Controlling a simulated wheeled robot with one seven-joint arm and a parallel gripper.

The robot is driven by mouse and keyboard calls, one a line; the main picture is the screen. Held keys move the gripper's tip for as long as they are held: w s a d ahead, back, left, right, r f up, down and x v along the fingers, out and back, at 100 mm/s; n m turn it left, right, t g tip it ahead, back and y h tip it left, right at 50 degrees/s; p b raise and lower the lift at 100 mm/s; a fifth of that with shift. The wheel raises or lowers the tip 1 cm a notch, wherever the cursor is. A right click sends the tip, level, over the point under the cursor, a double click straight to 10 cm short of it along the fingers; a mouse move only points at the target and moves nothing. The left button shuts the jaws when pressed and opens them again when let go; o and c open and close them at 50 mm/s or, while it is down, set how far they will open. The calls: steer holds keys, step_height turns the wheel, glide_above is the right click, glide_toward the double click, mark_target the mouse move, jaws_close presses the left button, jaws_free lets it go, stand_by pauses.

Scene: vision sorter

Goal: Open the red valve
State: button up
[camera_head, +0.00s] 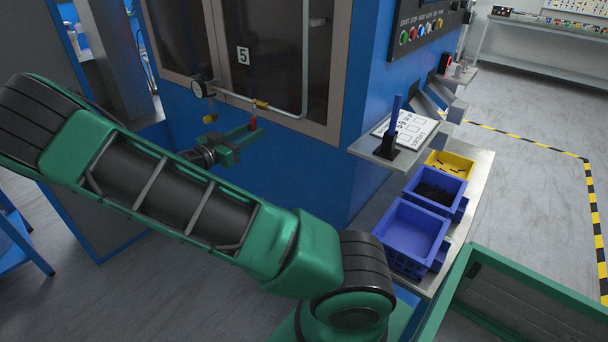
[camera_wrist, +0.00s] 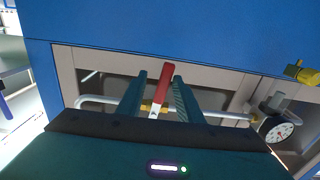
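The red valve handle (camera_head: 253,123) hangs down from a brass fitting (camera_head: 261,104) on the silver pipe along the front of the blue machine. In the wrist view the red handle (camera_wrist: 163,82) stands between the two fingers of my gripper (camera_wrist: 159,76), with a gap showing on each side. My gripper (camera_head: 246,131) is open around the handle and does not appear to squeeze it. The brass fitting (camera_wrist: 150,107) shows behind the fingers in the wrist view. The handle's lower part is partly hidden by the fingers in the head view.
A round pressure gauge (camera_head: 202,89) and a yellow knob (camera_head: 209,118) sit left of the valve. A small shelf (camera_head: 373,149) with a blue pen and a paper juts out at right. Blue bins (camera_head: 411,233) and a yellow bin (camera_head: 449,164) stand on a ledge below it.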

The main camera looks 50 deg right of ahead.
steer(key=a, duration=0.8)
steer(key=s+d+f+n+g+y, duration=0.1)
steer(key=s+d+f+g+y, duration=0.1)
steer(key=s+d+y, duration=0.35)
steer(key=s+d+f+n+g+y, duration=0.1)
steer(key=s+d+f+g+y, duration=0.15)
steer(key=s, duration=0.55)
steer(key=s+a+r+n+y, duration=0.1)
steer(key=s+y, duration=0.2)
steer(key=s, duration=0.2)
steer(key=s+a+r+n+t+y, duration=0.1)
steer(key=s+a+n+y, duration=0.1)
steer(key=s, duration=0.3)
steer(key=shift+a+r+n+y, duration=0.3)
steer(key=shift+y, duration=0.6)
